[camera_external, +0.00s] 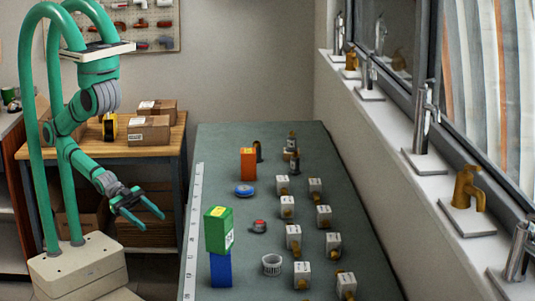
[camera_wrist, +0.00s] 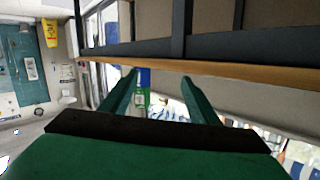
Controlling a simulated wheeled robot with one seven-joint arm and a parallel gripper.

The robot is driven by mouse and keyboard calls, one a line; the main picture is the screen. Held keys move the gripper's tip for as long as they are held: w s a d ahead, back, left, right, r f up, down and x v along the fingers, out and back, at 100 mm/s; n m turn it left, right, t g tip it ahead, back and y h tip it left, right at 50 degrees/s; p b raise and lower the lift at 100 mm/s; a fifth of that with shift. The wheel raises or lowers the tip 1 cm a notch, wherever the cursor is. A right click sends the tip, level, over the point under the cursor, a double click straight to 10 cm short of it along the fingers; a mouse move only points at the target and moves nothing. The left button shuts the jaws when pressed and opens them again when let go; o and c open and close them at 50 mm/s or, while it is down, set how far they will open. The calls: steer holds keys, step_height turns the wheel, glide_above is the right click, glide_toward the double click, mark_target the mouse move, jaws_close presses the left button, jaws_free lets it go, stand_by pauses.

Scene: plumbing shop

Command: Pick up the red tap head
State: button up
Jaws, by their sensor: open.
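The red tap head (camera_external: 259,226) is a small round red piece with a grey rim, lying on the green table (camera_external: 218,150) in the external view, right of the stacked green box and blue box. I cannot make it out in the wrist view. My gripper (camera_external: 152,221) is open and empty, left of the table and well apart from the tap head. In the wrist view my gripper (camera_wrist: 160,76) shows two green fingers spread apart, with nothing between them held.
A green box (camera_external: 218,230) on a blue box (camera_external: 220,269) stands at the table's left edge, between my gripper and the tap head.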

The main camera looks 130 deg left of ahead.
steer(key=w+a+r+n+y, duration=0.1)
steer(key=w+a+y, duration=0.1)
steer(key=w+a, duration=0.2)
steer(key=w+a+r+n+g+y, duration=0.1)
steer(key=w+a, duration=0.3)
steer(key=w, duration=0.5)
steer(key=w+a+r+n+y, duration=0.1)
steer(key=w+a+r+y, duration=0.1)
steer(key=w+a, duration=0.2)
steer(key=shift+w+a+r+n+g+y, duration=0.1)
steer(key=shift+w+n+g+y, duration=0.1)
steer(key=shift+w, duration=0.55)
steer(key=shift+w+a+r+n+g+y, duration=0.1)
steer(key=shift+w+n+g, duration=0.1)
steer(key=shift+w, duration=0.55)
steer(key=n+g, duration=0.2)
glide_toward(260, 226)
steer(key=shift+h, duration=0.4)
steer(key=shift+w+a+f, duration=0.6)
steer(key=shift+w+a, duration=0.15)
steer(key=shift+w, duration=0.15)
steer(key=shift+w+a+f, duration=0.6)
steer(key=shift+w+a, duration=0.15)
steer(key=shift+w, duration=0.15)
steer(key=shift+w+a+f, duration=0.55)
steer(key=shift+w+a, duration=0.25)
steer(key=shift+w, duration=0.1)
steer(key=c, duration=1.1)
